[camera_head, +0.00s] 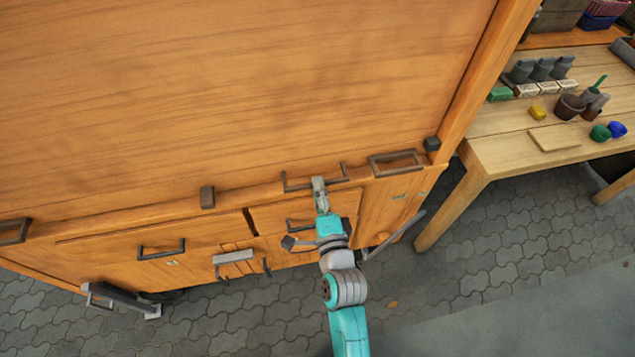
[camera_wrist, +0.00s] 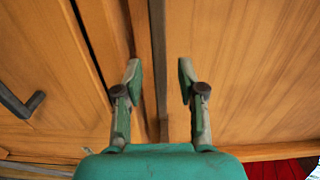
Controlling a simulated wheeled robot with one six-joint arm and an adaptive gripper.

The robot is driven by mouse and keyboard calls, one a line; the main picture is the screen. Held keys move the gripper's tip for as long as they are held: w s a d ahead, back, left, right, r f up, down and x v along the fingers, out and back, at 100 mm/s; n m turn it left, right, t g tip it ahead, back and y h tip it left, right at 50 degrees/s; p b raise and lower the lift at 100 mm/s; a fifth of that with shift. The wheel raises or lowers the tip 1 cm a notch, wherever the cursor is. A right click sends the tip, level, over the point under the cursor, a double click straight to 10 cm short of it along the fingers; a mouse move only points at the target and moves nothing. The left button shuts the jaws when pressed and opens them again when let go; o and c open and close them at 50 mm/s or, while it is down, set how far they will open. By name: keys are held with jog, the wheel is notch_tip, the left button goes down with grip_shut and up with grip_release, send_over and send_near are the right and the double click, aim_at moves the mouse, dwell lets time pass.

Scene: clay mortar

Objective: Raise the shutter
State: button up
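The shutter (camera_head: 230,90) is the large wooden panel filling the upper left of the head view; its lower edge lies along the cabinet's front ledge. A dark bar handle (camera_head: 299,187) is near the bottom of the shutter. My gripper (camera_head: 319,183) is at this handle. In the wrist view my gripper (camera_wrist: 160,73) is open, with one finger on each side of a dark bar (camera_wrist: 158,50), probably the handle. Gaps show between both fingers and the bar. The gripper hides part of the handle in the head view.
Drawers with dark handles (camera_head: 161,250) sit below the ledge. A dark block (camera_head: 207,197) and a rectangular handle (camera_head: 395,163) flank the shutter handle. A wooden table (camera_head: 500,150) with pots and small items stands at right. Paved floor (camera_head: 480,240) is clear in front.

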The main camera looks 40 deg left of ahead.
jog(key=shift+x, duration=1.15)
grip_shut()
